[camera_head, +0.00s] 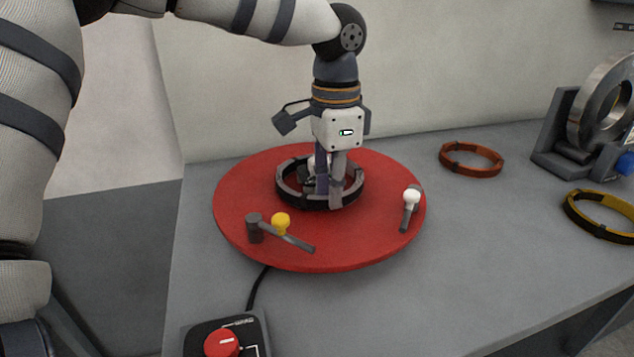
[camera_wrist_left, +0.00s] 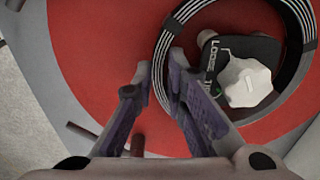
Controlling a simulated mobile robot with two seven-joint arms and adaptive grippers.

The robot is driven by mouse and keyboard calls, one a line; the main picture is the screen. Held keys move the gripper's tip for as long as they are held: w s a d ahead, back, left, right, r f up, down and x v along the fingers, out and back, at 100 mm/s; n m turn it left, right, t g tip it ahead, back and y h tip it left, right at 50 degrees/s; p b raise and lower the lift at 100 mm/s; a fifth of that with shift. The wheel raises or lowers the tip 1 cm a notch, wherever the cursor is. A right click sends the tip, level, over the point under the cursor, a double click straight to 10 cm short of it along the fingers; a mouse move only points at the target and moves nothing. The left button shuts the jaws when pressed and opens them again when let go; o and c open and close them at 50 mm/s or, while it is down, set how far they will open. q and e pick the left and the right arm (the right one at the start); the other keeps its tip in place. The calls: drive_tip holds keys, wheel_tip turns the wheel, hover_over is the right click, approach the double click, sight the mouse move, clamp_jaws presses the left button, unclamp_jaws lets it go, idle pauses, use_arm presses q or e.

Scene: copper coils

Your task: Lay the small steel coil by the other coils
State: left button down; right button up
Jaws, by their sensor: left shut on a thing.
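The small steel coil (camera_head: 288,193), a dark and silvery ring, is on the red turntable (camera_head: 240,180) below my left gripper (camera_head: 330,202). In the left wrist view the steel coil (camera_wrist_left: 187,15) shows as a band of silver and black strands. My left gripper (camera_wrist_left: 161,72) is shut on its rim, one finger on each side of the band. The coil lies around a dark clamp with a white knob (camera_wrist_left: 247,83). The other coils, an orange one (camera_head: 455,147) and a yellow and black one (camera_head: 589,226), lie on the grey table to the right. My right gripper is not in view.
A stand with a big steel ring (camera_head: 590,104) is at the back right. The table's right front is clear.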

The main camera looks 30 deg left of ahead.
use_arm(q)
drive_tip(key=shift+r, duration=3.25)
